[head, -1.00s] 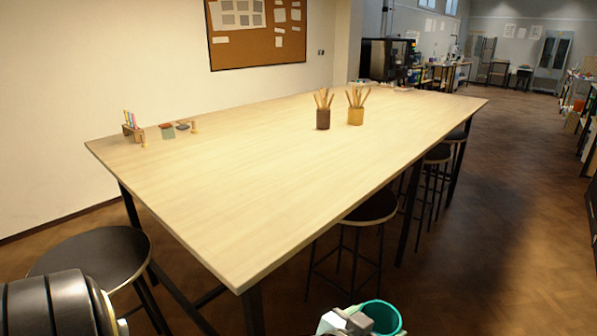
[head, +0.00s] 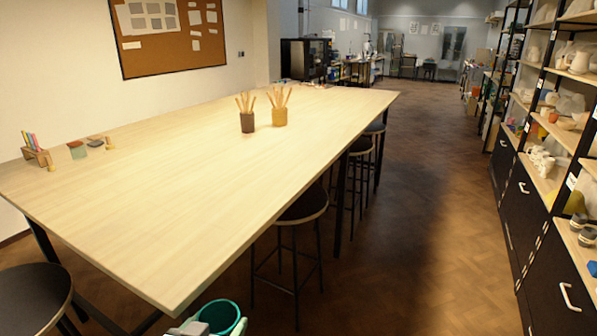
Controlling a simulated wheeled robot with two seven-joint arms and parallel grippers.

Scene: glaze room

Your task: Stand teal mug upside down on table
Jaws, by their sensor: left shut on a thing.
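The teal mug (head: 221,314) is at the bottom edge of the head view, in front of the table's near corner. Its open mouth faces up toward the camera, so it is not upside down. My left gripper (head: 195,326) is shut on the mug at its left side; the fingertips are partly cut off by the frame edge. The wooden table (head: 190,190) has a wide bare top. My right gripper does not show.
Two brush pots, one brown (head: 247,122) and one yellow (head: 279,116), stand toward the table's far half. Small tools and a wooden rack (head: 36,155) sit at the left edge. Black stools (head: 303,207) line the right side. Shelves (head: 545,150) stand far right, with open floor between.

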